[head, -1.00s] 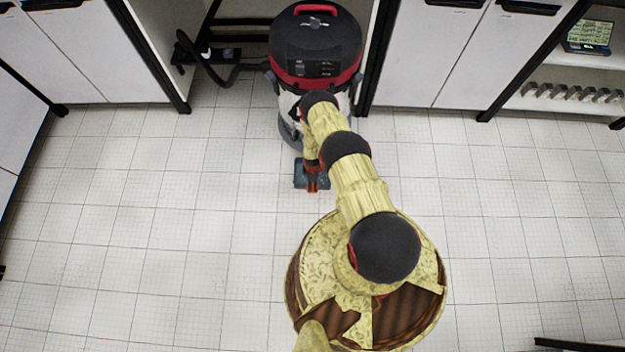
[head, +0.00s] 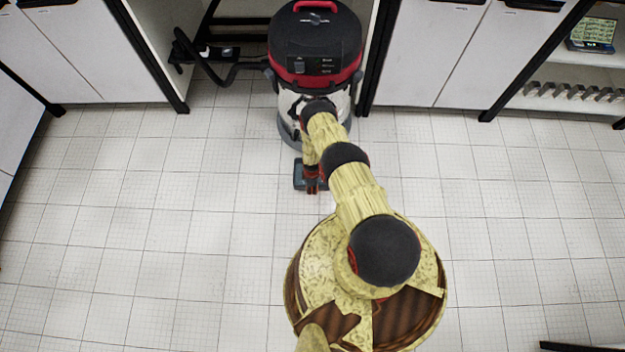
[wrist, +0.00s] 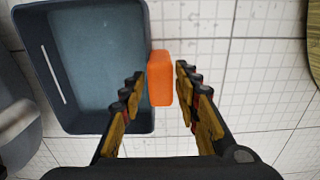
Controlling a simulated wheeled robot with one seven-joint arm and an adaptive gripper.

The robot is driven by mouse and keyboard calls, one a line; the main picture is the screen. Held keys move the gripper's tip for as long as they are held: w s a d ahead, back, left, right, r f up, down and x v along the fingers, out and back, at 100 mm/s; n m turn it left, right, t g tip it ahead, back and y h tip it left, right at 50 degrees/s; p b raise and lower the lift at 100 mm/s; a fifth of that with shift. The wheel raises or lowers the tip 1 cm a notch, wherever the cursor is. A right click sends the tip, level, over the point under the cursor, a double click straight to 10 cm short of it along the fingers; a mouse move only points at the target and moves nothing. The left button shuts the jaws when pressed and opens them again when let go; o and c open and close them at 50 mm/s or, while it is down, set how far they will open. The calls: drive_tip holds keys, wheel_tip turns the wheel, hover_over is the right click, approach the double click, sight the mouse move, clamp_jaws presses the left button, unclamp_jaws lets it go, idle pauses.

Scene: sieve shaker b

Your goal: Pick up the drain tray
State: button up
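The drain tray (wrist: 95,118) is a blue-grey rectangular open tray with an orange handle (wrist: 160,90) on its right side in the wrist view. In the head view the tray (head: 299,178) lies on the floor in front of the vacuum, partly hidden by my arm. My gripper (wrist: 160,72) is open, with one finger on each side of the orange handle and small gaps visible. Whether the fingertips reach down to handle height is hard to tell. In the head view my gripper (head: 311,187) is at the tray's front edge.
A black and red vacuum (head: 315,45) with a steel drum stands just behind the tray, between white cabinets (head: 75,60). Its black hose (head: 215,72) runs left. A shelf with small metal pieces (head: 575,91) is at right. The tiled floor to both sides is clear.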

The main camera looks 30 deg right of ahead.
clamp_jaws()
idle(0.6)
